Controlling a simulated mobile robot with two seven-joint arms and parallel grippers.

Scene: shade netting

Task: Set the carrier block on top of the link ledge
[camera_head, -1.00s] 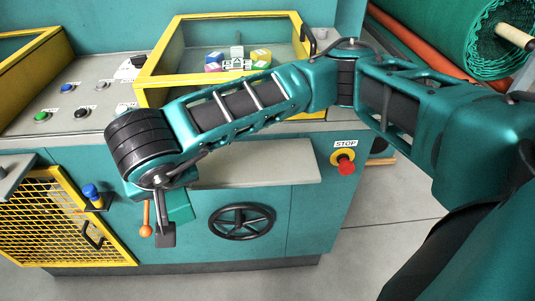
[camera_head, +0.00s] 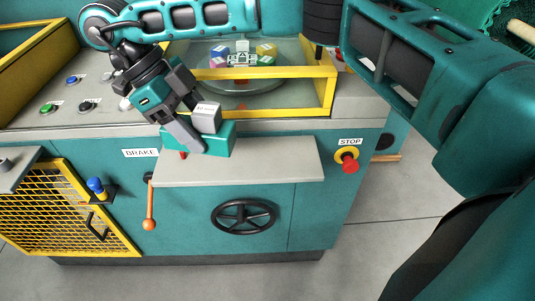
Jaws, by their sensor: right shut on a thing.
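The carrier block (camera_head: 220,138) looks like a teal piece, with a light grey labelled block on its upper side. My right gripper (camera_head: 193,132) is shut on it, with its dark fingers angled down and to the right. The link ledge appears to be the flat grey shelf (camera_head: 255,165) on the front of the teal machine. The carrier block is over the ledge's left end; I cannot tell whether they touch. The fingers and the block hide part of the ledge's back left corner. My left gripper is not in view.
The yellow-framed clear guard (camera_head: 315,72) stands behind the ledge, with several coloured blocks (camera_head: 241,59) inside. The orange-tipped brake lever (camera_head: 150,210) hangs below left, the handwheel (camera_head: 245,217) below. A red stop button (camera_head: 348,163) is at right. The ledge's middle and right are clear.

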